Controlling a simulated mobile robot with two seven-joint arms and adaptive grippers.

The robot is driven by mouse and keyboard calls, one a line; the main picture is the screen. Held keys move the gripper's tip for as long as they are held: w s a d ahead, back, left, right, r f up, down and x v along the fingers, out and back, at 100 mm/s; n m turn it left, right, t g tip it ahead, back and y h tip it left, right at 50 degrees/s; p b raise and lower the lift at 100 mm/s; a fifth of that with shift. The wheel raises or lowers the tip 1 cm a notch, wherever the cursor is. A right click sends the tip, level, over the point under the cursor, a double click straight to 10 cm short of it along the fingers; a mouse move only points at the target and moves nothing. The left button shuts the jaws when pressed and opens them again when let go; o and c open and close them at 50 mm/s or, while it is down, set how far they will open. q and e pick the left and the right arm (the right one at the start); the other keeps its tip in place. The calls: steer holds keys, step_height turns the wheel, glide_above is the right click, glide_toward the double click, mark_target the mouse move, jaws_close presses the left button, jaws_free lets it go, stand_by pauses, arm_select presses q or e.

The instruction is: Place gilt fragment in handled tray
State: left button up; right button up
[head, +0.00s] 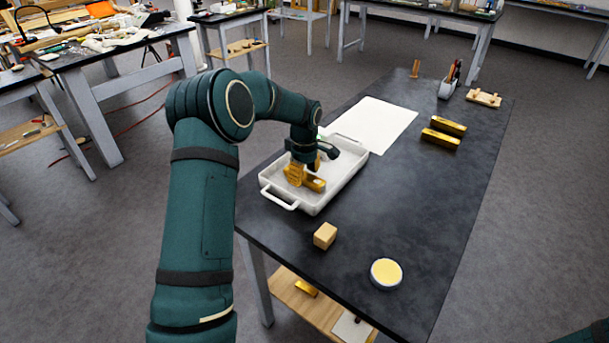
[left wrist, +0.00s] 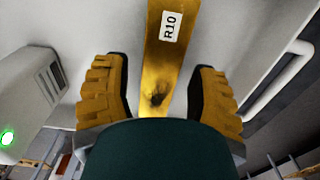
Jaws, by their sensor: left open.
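The gilt fragment (head: 316,184) is a gold bar lying inside the white handled tray (head: 340,183). In the left wrist view the fragment (left wrist: 158,75) shows a white label reading R10 and a dark blemish near its lower end. My left gripper (head: 301,173) is over the tray, pointing down at the bar. In the left wrist view its yellow ridged fingers (left wrist: 160,88) are open, one on each side of the bar, with gaps between. The tray floor (left wrist: 215,35) is pale behind them. My right gripper is out of view.
A wooden block (head: 325,235) and a round yellow-topped dish (head: 386,273) stand near the tray on the dark table. A white sheet (head: 375,122) lies behind it. Two more gold bars (head: 440,139) lie toward the right edge. The table's middle right is clear.

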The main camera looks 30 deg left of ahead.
mark_target(304, 175)
arm_select(q)
step_height(304, 175, up, 11)
steer(key=p, duration=0.2)
steer(key=shift+r, duration=0.2)
stand_by(0.4)
